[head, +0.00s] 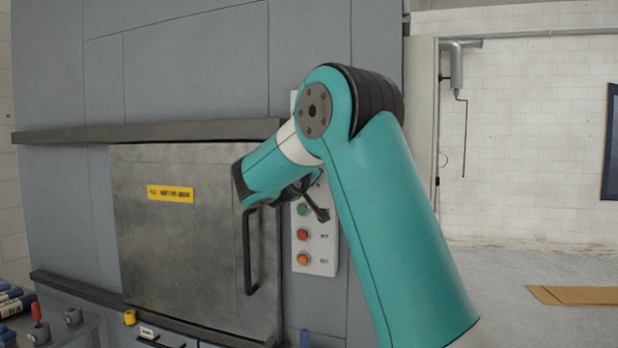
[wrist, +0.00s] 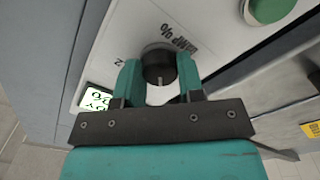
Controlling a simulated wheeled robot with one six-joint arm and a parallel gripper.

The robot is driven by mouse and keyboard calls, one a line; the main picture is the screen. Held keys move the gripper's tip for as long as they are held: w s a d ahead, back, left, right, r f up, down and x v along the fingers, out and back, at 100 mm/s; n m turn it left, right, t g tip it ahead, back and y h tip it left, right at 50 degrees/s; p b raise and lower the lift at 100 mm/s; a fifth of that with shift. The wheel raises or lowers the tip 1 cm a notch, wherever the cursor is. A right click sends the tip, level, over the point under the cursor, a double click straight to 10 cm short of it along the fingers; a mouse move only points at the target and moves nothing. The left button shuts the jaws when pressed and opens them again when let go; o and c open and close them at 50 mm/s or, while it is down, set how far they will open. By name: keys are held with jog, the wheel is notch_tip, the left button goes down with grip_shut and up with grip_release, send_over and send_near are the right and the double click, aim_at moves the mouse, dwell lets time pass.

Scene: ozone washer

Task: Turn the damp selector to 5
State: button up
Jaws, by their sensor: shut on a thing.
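The damp selector is a round black knob (wrist: 158,62) under the lettering "DAMP %" on a pale panel (wrist: 213,20) in the wrist view. A short pale mark on the knob points toward the bottom of the picture. A numeral that looks like a 2 is printed left of the knob. My gripper (wrist: 158,73) has its teal fingers on either side of the knob and is shut on it. In the head view my arm hides the knob and most of the gripper.
A small lit display (wrist: 95,99) is beside the knob; its digits are hard to read. Green (head: 303,209), red (head: 302,234) and orange (head: 302,259) buttons line the panel. A metal door (head: 180,250) with a dark handle (head: 248,262) is to the left.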

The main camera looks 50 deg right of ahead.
dwell(0.3)
jog(key=o, duration=0.9)
jog(key=shift+a, duration=0.1)
